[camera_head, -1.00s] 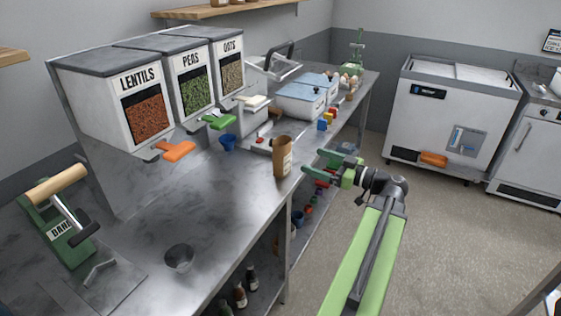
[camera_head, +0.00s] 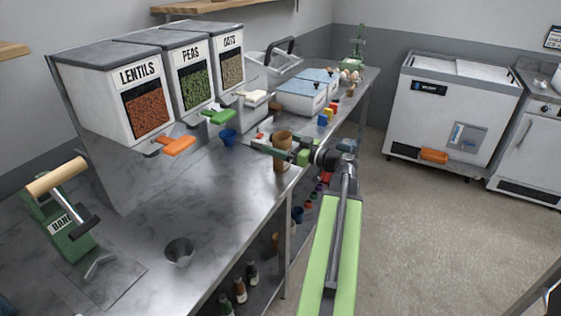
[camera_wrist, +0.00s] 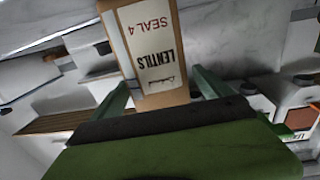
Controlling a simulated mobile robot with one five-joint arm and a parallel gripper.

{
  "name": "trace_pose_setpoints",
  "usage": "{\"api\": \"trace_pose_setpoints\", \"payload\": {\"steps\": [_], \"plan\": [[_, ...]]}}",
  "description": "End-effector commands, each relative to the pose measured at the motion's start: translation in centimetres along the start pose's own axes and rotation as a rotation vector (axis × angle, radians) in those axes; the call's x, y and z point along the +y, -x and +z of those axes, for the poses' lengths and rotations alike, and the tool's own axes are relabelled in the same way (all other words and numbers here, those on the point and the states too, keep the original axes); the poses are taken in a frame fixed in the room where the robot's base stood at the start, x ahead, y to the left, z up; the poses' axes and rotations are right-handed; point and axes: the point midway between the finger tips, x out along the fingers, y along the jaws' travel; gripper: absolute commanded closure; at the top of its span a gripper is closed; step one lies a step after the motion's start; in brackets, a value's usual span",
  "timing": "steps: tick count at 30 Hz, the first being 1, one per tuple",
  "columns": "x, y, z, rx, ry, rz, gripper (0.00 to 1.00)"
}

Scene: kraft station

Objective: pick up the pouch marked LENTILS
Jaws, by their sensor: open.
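The brown kraft pouch marked LENTILS (camera_head: 281,160) stands upright near the front edge of the steel counter. In the wrist view the pouch (camera_wrist: 150,50) shows its white label, upside down, reading LENTILS and SEAL 4. My gripper (camera_head: 277,152) is open at the pouch, with its fingers around the pouch's middle height. In the wrist view the two green fingers (camera_wrist: 160,85) lie on either side of the pouch's lower picture end. I cannot tell whether either finger touches it.
Dispensers for lentils (camera_head: 125,95), peas (camera_head: 192,80) and oats (camera_head: 230,68) stand behind. A blue cup (camera_head: 228,138) is left of the pouch. The counter's middle (camera_head: 215,195) is clear.

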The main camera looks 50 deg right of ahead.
Motion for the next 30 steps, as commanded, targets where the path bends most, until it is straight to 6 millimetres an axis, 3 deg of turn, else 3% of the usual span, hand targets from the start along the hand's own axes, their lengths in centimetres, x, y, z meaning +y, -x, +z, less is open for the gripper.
{"api": "trace_pose_setpoints", "payload": {"steps": [3,9,27,30], "plan": [[0.01,-1.58,-0.02,0.0,0.0,-0.001,0.11],[-0.02,-1.59,-0.02,0.0,0.0,0.0,0.12],[0.01,-1.53,-0.02,0.0,0.0,0.001,0.91],[0.01,-1.52,-0.02,0.0,0.0,0.001,0.96]]}}
